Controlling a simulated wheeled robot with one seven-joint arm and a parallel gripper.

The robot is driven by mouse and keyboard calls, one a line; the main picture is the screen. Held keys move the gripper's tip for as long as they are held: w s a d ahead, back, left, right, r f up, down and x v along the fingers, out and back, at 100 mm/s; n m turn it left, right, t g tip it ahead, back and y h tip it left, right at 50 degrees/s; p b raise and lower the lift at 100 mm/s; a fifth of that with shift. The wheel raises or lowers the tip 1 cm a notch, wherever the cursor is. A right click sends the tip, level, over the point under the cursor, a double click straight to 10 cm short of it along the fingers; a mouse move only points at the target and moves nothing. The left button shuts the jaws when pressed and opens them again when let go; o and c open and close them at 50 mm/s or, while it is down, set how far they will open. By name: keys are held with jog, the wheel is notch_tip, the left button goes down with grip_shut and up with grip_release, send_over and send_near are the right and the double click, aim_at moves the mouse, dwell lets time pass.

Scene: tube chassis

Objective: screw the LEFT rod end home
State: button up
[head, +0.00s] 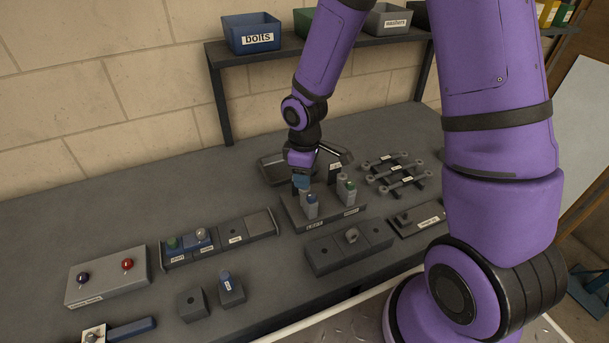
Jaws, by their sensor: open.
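My gripper (303,184) is open and points down over the left part of a dark base (326,219) with labels on its front, too small to read surely. On the base's left stand grey uprights with a blue-topped piece (311,201). On its right are similar grey uprights with a green-topped piece (346,188). My fingers are close to the left uprights, and I cannot tell whether they touch. Several rods with ringed ends (392,171) lie on a rack to the right. Which one is the left rod end is unclear.
A dark tray (273,169) lies behind my gripper. A strip with green and white knobs (232,238), a box with purple and red buttons (107,275) and small blocks (193,304) stand to the left. A shelf with bins (252,35) runs behind. The bench's far left is clear.

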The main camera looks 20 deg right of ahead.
jog(key=shift+r, duration=1.2)
jog(key=m, duration=1.1)
jog(key=shift+m, duration=0.3)
jog(key=m, duration=1.1)
jog(key=shift+m, duration=0.4)
jog(key=m, duration=0.3)
jog(key=shift+m, duration=0.4)
jog(key=m, duration=2.6)
jog(key=shift+m, duration=0.4)
